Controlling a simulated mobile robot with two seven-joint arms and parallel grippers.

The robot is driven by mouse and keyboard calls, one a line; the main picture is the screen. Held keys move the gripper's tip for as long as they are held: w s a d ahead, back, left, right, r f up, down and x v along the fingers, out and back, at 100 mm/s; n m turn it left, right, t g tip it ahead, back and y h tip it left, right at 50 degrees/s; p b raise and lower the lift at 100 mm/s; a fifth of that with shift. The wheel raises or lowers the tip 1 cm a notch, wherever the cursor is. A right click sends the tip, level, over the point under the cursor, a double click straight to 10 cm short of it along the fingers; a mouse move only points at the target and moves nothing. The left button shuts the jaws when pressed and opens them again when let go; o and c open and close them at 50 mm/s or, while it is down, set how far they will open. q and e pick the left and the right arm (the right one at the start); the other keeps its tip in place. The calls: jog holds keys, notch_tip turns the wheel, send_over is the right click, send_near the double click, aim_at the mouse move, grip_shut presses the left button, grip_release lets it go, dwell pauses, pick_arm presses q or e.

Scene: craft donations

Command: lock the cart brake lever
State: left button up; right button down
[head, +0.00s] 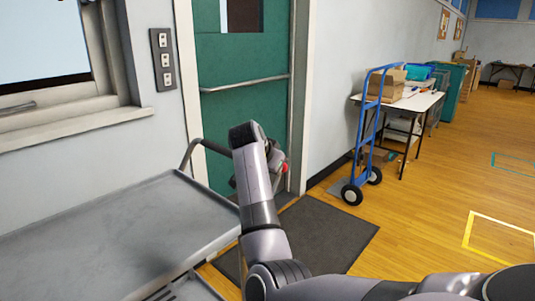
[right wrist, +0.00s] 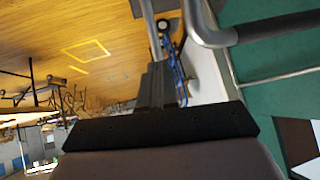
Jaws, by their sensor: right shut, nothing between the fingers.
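The grey cart (head: 130,225) fills the lower left of the head view, its bent tube handle (head: 190,150) at the far end. A small red tip (head: 284,168) shows just right of my right wrist; it may be the brake lever's end, and its shaft is hidden behind my arm. My right gripper is mostly hidden behind its own wrist in the head view. In the right wrist view its fingers (right wrist: 156,86) are shut and empty, close to a grey tube (right wrist: 152,35). I cannot tell if they touch it. The handle's thick tube (right wrist: 215,35) passes beside them. My left gripper is not in view.
A green door (head: 240,110) with a push bar stands behind the cart handle. A dark mat (head: 335,230) lies on the floor. A blue hand truck (head: 368,130) and a loaded table (head: 420,100) stand along the wall. The wooden floor at right is open.

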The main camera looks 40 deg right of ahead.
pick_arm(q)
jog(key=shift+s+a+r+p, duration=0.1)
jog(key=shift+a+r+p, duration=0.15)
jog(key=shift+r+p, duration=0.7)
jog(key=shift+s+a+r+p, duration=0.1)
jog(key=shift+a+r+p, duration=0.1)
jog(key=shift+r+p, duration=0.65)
pick_arm(e)
jog(key=shift+w+d+f+y, duration=0.1)
jog(key=shift+d+f+y, duration=0.35)
jog(key=shift+d, duration=0.35)
jog(key=shift+w+d+f+y, duration=0.1)
jog(key=shift+d+f+y, duration=0.35)
jog(key=shift+d, duration=0.35)
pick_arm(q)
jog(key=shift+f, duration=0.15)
